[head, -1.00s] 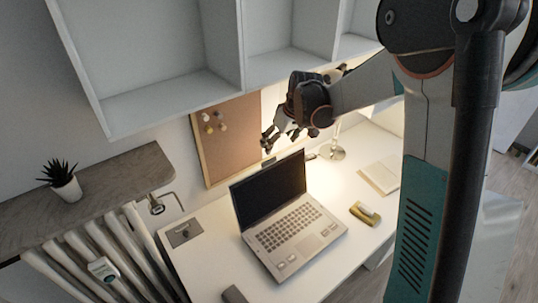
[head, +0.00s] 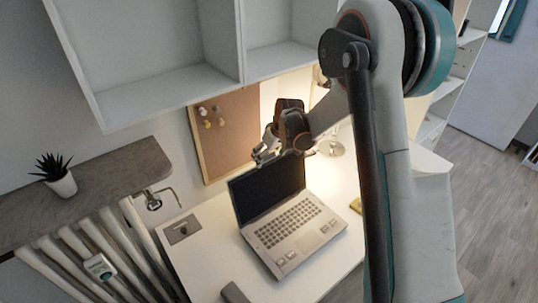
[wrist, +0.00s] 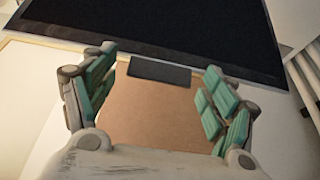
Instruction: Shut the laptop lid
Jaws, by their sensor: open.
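The silver laptop (head: 296,243) stands open on the white desk, its dark screen (head: 268,188) raised above the keyboard. My gripper (head: 264,154) is behind the top edge of the lid, close to its upper left part; contact cannot be told. In the wrist view, my gripper (wrist: 160,85) is open, with green-padded fingers spread apart and nothing held between them. The dark lid panel (wrist: 150,22) fills the top of the wrist view, beyond the fingertips. The back of the lid is hidden in the head view.
A cork board (head: 226,135) hangs behind the laptop, below white wall shelves (head: 165,95). A lamp base (head: 331,148) stands at the back right. A yellow item (head: 355,205) is partly hidden by my arm.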

